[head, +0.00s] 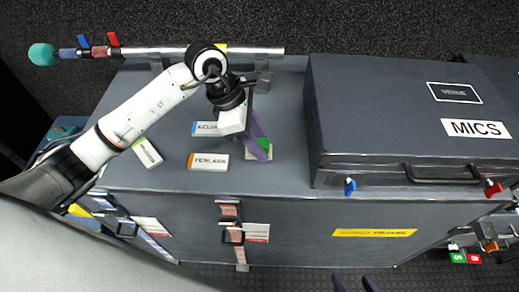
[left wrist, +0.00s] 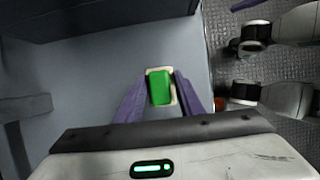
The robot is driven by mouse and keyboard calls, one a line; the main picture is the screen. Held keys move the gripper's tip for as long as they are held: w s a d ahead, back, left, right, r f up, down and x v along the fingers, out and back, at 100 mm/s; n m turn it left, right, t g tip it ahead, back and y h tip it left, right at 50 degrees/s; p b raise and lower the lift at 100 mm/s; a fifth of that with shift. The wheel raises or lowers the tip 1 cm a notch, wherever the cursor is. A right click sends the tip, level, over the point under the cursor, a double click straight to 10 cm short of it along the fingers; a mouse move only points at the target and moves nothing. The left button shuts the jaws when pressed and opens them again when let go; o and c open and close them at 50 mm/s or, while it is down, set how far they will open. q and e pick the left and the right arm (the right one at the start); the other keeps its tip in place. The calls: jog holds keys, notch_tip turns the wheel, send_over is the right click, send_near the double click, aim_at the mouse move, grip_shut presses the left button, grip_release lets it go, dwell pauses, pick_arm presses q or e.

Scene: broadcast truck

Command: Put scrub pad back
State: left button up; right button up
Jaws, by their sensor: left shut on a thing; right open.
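The green scrub pad (head: 264,144) is at the front middle of the grey case top, partly hidden by my left gripper (head: 257,146). My left gripper points down with its purple fingers on either side of the pad, shut on it. In the left wrist view the green pad (left wrist: 160,88) sits between the two fingers (left wrist: 160,94). A cream holder or base (head: 252,155) shows around and under the pad; I cannot tell whether the pad touches it. My right gripper (head: 353,284) shows only its purple fingertips at the bottom edge, apart and empty.
Small labelled boxes lie left of the pad: one orange-ended (head: 208,162), one blue-ended (head: 206,129), one green-ended (head: 147,153). A large dark MICS case (head: 400,115) stands to the right. A metal pole (head: 150,51) runs along the back edge.

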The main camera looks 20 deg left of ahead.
pick_arm(q)
jog(key=shift+f, duration=1.6)
jog(key=shift+f, duration=0.1)
jog(key=o, duration=1)
jog(key=v, duration=1.2)
